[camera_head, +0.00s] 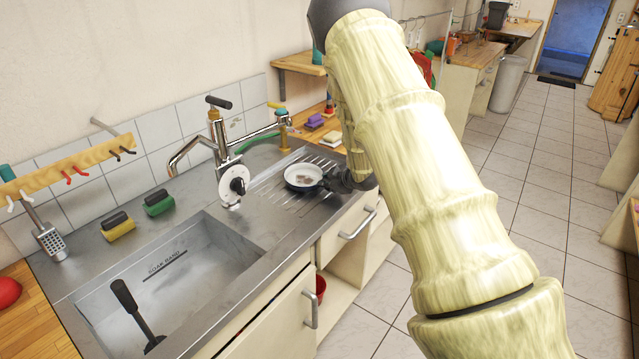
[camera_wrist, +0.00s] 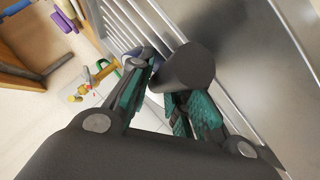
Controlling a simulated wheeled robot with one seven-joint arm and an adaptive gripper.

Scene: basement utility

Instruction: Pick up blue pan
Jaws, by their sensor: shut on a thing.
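The blue pan (camera_head: 303,177) sits on the ribbed drainboard right of the sink, its pale inside facing up and its rim dark blue. My gripper (camera_head: 338,181) is at the pan's right side, where the handle is. In the wrist view, my gripper (camera_wrist: 168,98) has its teal-padded fingers closed around a dark, rounded handle (camera_wrist: 186,67). My gripper hides most of the handle in the head view, and the pan's body is mostly hidden in the wrist view. I cannot tell whether the pan is lifted off the drainboard.
The sink basin (camera_head: 175,290) holds a black-handled tool (camera_head: 135,312). The faucet (camera_head: 222,160) stands behind it. Yellow (camera_head: 118,228) and green (camera_head: 159,203) sponges lie on the sink's back edge. A purple item (camera_head: 315,121) lies beyond the drainboard. Tiled floor is open at right.

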